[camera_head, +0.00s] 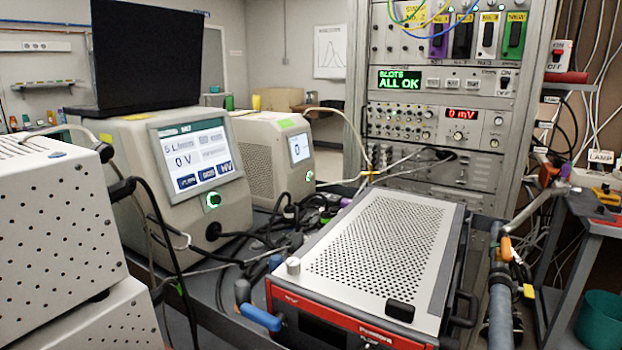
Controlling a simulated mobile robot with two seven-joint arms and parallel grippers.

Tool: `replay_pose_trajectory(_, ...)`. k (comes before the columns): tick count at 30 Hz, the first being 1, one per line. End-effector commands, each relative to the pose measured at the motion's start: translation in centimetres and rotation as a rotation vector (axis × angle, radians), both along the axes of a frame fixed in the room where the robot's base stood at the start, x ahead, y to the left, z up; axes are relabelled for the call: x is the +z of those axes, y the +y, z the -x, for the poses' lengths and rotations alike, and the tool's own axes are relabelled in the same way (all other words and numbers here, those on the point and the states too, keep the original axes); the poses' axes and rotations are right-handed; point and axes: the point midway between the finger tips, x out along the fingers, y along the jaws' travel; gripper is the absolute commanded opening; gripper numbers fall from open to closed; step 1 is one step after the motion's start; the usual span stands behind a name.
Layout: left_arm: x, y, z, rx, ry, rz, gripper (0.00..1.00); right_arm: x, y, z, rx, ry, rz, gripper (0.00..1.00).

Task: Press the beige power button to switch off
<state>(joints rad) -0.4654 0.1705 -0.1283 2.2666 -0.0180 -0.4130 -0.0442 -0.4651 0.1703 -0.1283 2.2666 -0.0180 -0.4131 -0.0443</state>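No clearly beige power button can be singled out. A round button with a green-lit ring (213,200) sits below the lit screen (196,155) of the beige analyzer (130,150); the screen reads 5 L/min and 0 V. A short pale round knob (292,265) stands at the front left of the perforated, red-fronted unit (375,250). Neither gripper is in view.
A white perforated box (50,210) fills the near left. A second beige device (270,155) with a screen stands behind the analyzer. A black laptop (150,50) sits on top. Cables cross the cart between the devices. A teal bin (600,320) is at lower right.

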Motion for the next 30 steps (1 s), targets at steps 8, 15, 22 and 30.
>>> replay_pose_trajectory(8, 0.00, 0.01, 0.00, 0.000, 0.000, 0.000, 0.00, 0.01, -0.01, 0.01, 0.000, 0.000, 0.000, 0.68)
replay_pose_trajectory(15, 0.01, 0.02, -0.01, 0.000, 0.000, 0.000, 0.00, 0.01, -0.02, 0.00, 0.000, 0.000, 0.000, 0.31)
replay_pose_trajectory(22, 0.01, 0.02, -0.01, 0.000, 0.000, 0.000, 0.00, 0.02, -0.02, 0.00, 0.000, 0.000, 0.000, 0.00)
replay_pose_trajectory(30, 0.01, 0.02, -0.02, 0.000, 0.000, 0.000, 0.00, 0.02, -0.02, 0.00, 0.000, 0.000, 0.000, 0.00)
